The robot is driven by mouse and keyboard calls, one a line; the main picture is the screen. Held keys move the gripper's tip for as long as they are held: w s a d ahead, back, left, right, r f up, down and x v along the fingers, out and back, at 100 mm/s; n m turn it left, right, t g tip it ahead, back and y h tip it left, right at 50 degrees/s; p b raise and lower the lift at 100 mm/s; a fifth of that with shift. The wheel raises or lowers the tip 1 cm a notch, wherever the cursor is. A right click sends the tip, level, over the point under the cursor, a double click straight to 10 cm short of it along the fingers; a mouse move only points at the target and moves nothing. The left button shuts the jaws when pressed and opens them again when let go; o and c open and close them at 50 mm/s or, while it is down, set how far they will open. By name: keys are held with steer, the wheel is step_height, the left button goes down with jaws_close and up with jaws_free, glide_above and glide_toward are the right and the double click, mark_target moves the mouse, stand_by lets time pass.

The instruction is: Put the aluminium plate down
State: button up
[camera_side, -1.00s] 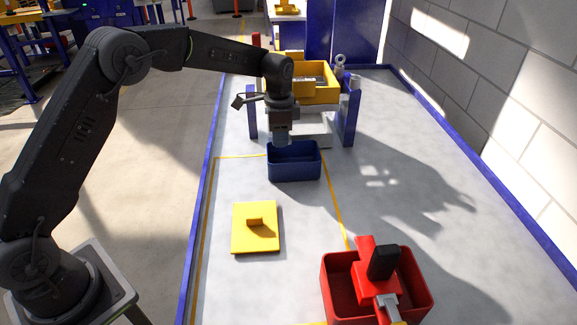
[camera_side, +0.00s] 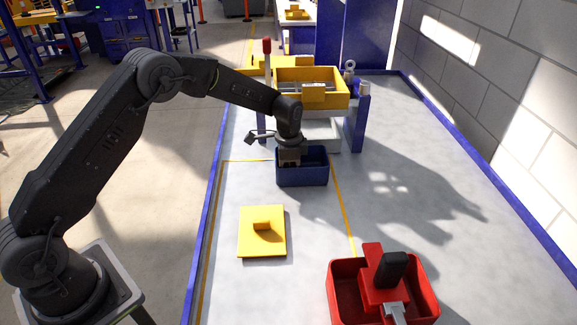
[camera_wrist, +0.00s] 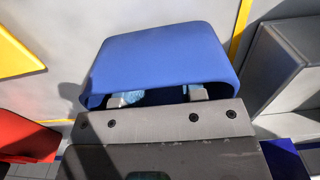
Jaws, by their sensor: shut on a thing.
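My gripper (camera_side: 290,163) points down into the blue bin (camera_side: 303,178) on the bench, its fingers inside the rim. In the wrist view the blue bin (camera_wrist: 165,55) fills the middle, and the fingertips of my gripper (camera_wrist: 163,97) reach down behind its near edge. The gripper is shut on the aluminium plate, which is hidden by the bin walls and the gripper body. I cannot tell whether the plate touches the bin floor.
A yellow plate with a raised grip (camera_side: 262,240) lies in front of the bin. A red bin (camera_side: 430,297) with a red tool stands at front right. Behind the blue bin is a stand with a yellow tray (camera_side: 335,99) and blue posts. The bench to the right is clear.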

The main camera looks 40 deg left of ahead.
steer(key=o, duration=0.9)
steer(key=shift+f, duration=0.1)
step_height(320, 180, up, 12)
steer(key=shift+s+r, duration=0.1)
steer(key=shift+r, duration=0.15)
steer(key=s+r+n+t, duration=0.3)
steer(key=s+r+n, duration=0.2)
steer(key=s+r, duration=1.05)
steer(key=s+f+n+t, duration=0.1)
steer(key=s, duration=0.5)
steer(key=s+d+f+n, duration=0.1)
steer(key=s+f, duration=0.1)
steer(key=s, duration=0.4)
steer(key=s+f+n+t, duration=0.1)
steer(key=s+n, duration=0.1)
steer(key=s, duration=0.4)
steer(key=shift+s+d+f+t, duration=0.2)
steer(key=shift+s+f+t, duration=0.1)
steer(key=shift+s+f, duration=0.1)
